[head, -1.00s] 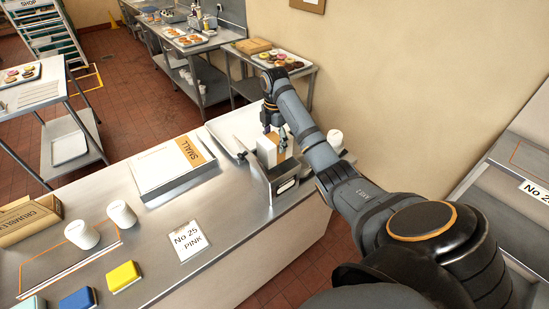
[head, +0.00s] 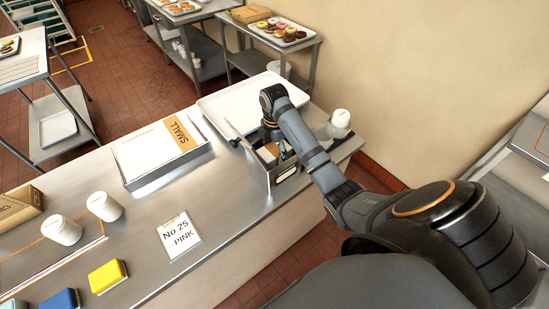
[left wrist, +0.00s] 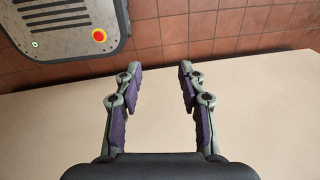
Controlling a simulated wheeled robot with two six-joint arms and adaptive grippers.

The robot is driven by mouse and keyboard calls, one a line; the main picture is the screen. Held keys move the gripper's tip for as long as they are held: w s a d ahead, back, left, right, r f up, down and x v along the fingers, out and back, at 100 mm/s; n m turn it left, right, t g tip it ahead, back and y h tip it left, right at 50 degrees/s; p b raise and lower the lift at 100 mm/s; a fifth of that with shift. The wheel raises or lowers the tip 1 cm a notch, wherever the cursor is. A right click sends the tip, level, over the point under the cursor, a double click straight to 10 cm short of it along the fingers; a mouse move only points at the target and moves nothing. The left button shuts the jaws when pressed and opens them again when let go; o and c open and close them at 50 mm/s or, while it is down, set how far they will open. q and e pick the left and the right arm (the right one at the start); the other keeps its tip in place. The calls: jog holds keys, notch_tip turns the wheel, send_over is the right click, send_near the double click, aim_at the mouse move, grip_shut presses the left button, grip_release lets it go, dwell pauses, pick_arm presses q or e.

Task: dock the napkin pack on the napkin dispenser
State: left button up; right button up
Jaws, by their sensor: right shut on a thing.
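The napkin dispenser (head: 259,174) is an open-topped metal box with a pale label on its front, near the right end of the steel counter. The napkin pack (head: 266,153), white and brown, sits low between the dispenser's walls, with only its upper part showing. My right gripper (head: 275,147) reaches down over the dispenser and is shut on the pack; its fingertips are partly hidden by the arm and walls. Whether the pack touches the bottom cannot be told. My left gripper (left wrist: 160,72) is open and empty in the left wrist view, away from the counter objects.
A white tray (head: 212,107) lies behind the dispenser. A white cup (head: 341,119) stands to its right. A box marked SMALL (head: 150,155) and a No 25 PINK card (head: 179,235) lie to the left. Cups and coloured blocks stand further left. Bare counter lies in front.

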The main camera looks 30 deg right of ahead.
jog(key=f+b, duration=0.3)
jog(key=b, duration=0.1)
jog(key=shift+s+a+f, duration=0.1)
jog(key=shift+s+f, duration=0.2)
jog(key=shift+f, duration=0.05)
jog(key=shift+w+f, duration=0.1)
jog(key=shift+f, duration=0.05)
jog(key=shift+w, duration=0.25)
jog(key=shift+s, duration=0.2)
jog(key=o, duration=1)
jog(key=shift+s, duration=0.1)
jog(key=shift+c, duration=0.2)
pick_arm(q)
jog(key=f, duration=0.1)
jog(key=w+f, duration=0.1)
jog(key=w+d+f, duration=0.1)
jog(key=f, duration=0.1)
jog(key=shift+w, duration=0.25)
jog(key=shift+w+f, duration=0.1)
jog(key=shift+w, duration=0.05)
